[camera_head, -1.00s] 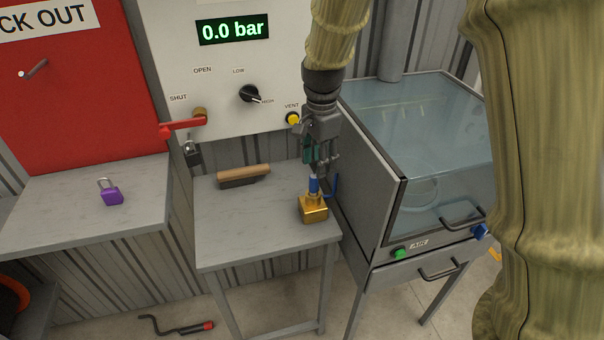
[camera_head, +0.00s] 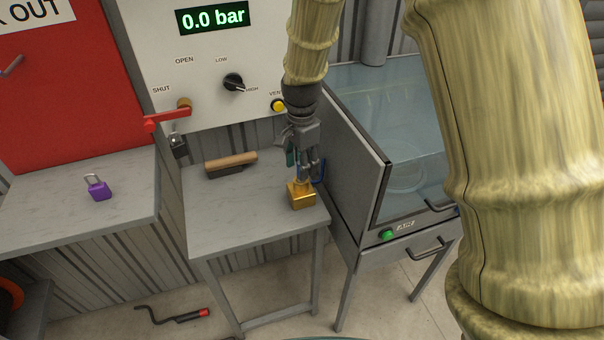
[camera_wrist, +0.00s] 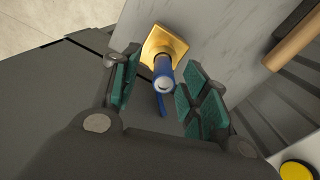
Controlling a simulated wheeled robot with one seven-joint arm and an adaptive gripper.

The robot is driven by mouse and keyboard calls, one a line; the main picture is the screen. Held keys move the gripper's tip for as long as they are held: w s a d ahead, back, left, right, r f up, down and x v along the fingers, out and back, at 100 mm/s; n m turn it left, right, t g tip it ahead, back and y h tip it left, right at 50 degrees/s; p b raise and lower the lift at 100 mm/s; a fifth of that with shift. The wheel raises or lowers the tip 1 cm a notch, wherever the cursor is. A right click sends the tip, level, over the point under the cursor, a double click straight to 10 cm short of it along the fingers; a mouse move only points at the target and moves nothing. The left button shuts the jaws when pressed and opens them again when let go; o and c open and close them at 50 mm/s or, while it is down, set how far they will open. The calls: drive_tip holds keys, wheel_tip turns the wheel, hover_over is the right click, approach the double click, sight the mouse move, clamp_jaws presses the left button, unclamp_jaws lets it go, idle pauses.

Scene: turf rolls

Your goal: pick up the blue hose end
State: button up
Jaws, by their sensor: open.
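The blue hose end (camera_wrist: 164,76) is a short upright blue cylinder with a pale ring at its open top. It stands in a square brass block (camera_head: 301,195) on the grey bench. The block also shows in the wrist view (camera_wrist: 155,43). My gripper (camera_head: 303,172) is open and points down just above the block. In the wrist view, its green-padded fingers (camera_wrist: 162,80) stand on either side of the hose end, with gaps showing. In the head view, the fingers mostly hide the hose end. A thin blue piece (camera_wrist: 161,106) shows beside it, apparently hose.
A wooden-handled brush (camera_head: 231,163) lies behind on the bench. The gauge panel, with a red lever (camera_head: 166,119) and yellow vent button (camera_head: 278,105), rises behind. A glass-topped cabinet (camera_head: 358,190) stands close on the right. The bench's front left is clear.

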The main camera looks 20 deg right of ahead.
drive_tip(key=shift+w+f, duration=0.2)
drive_tip(key=shift+f, duration=0.4)
drive_tip(key=shift+w+f, duration=0.15)
drive_tip(key=shift+f, duration=0.75)
drive_tip(key=shift+s, duration=0.2)
drive_tip(key=shift+f, duration=0.1)
drive_tip(key=shift+w, duration=0.1)
clamp_jaws()
